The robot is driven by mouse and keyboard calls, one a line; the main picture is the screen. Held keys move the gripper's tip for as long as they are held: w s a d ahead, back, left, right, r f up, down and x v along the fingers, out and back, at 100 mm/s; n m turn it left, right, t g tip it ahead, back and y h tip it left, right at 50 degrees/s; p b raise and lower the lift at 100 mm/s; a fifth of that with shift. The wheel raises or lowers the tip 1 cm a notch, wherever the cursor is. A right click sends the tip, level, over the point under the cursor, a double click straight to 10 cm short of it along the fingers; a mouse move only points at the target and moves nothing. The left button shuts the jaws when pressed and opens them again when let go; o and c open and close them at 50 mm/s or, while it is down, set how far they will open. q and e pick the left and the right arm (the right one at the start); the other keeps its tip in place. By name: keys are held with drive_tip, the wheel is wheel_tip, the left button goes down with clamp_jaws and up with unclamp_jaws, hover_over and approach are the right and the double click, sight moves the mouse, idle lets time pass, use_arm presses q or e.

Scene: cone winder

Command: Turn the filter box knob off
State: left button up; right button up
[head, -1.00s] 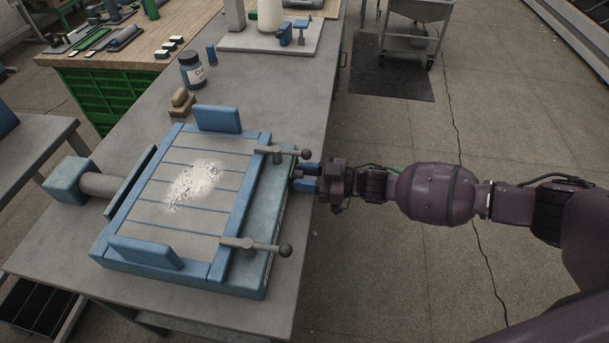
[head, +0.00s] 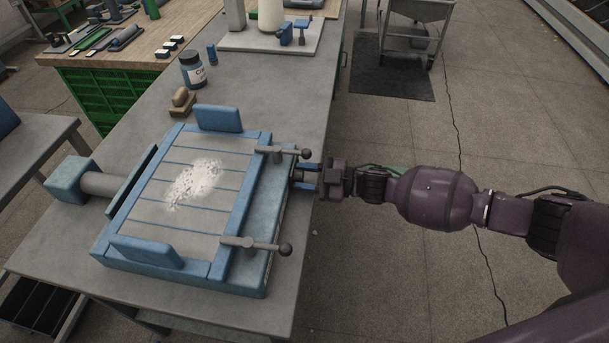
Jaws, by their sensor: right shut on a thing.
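The filter box (head: 262,265) is a blue, square box on the grey bench, with a slatted grey top and a patch of white powder on it. My right gripper (head: 301,179) is at the right side wall of the box, below the rear lever. Its blue fingers are shut on the filter box knob, which is mostly hidden between them and by the box edge. How the knob is turned cannot be seen. My left gripper is not in view.
Two grey levers with ball ends, the rear one (head: 283,153) and the front one (head: 257,246), stick out over the box's right edge near my gripper. A jar (head: 193,70) and a brown block (head: 181,103) stand behind the box. The floor right of the bench is open.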

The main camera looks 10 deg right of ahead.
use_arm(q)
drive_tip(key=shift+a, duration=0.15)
use_arm(e)
drive_tip(key=o, duration=0.9)
drive_tip(key=shift+s+d+f, duration=0.1)
